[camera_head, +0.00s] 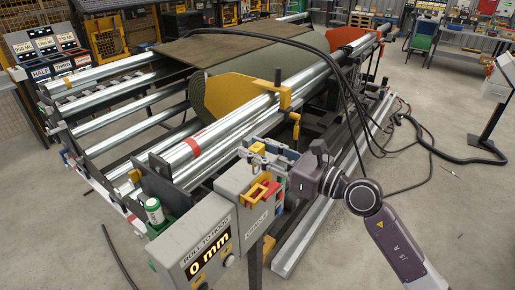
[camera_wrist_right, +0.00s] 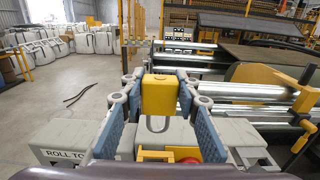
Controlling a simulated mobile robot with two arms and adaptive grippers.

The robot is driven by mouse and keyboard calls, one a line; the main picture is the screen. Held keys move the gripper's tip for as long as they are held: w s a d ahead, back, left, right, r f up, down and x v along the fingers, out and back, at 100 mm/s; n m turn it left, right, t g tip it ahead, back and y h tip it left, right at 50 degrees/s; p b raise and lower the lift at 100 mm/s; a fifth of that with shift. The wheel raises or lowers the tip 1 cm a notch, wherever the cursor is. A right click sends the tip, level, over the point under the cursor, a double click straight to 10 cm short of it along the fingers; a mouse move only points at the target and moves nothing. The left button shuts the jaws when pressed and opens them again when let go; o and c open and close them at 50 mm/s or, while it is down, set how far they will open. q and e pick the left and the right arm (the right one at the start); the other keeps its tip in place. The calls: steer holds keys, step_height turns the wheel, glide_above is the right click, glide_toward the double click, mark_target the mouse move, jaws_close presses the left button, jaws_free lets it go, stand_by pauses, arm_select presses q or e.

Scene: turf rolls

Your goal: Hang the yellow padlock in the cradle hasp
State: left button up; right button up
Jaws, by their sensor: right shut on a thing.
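My right gripper (camera_head: 258,153) reaches in from the right, above the grey CRADLE box. In the right wrist view the gripper (camera_wrist_right: 158,95) is shut on the yellow padlock (camera_wrist_right: 159,93), between its blue pads. The padlock's grey shackle (camera_wrist_right: 158,124) shows below the body and looks empty. The yellow cradle hasp (camera_head: 254,192) sits on the box beside a red part, below the gripper. The hasp also shows in the right wrist view (camera_wrist_right: 154,155), below the shackle and apart from it in the picture. My left gripper is out of view.
A grey box marked ROLL TO HOOD (camera_head: 192,240) stands left of the CRADLE box (camera_head: 243,222). Metal rollers (camera_head: 215,132) and a yellow bracket (camera_head: 286,96) lie behind the gripper. Black cables (camera_head: 345,80) loop at the right.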

mark_target(258, 168)
steer(key=shift+f+b, duration=0.5)
steer(key=shift+f, duration=0.25)
step_height(258, 168, down, 2)
steer(key=shift+f+b, duration=0.25)
steer(key=shift+b, duration=0.8)
steer(key=shift+f+b, duration=0.7)
steer(key=shift+f, duration=0.15)
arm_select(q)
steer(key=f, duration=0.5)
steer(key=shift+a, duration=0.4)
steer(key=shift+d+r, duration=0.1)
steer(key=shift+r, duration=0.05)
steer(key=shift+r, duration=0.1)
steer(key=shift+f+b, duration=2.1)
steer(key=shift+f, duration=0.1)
arm_select(e)
steer(key=shift+f, duration=2.6)
steer(key=o, duration=1.3)
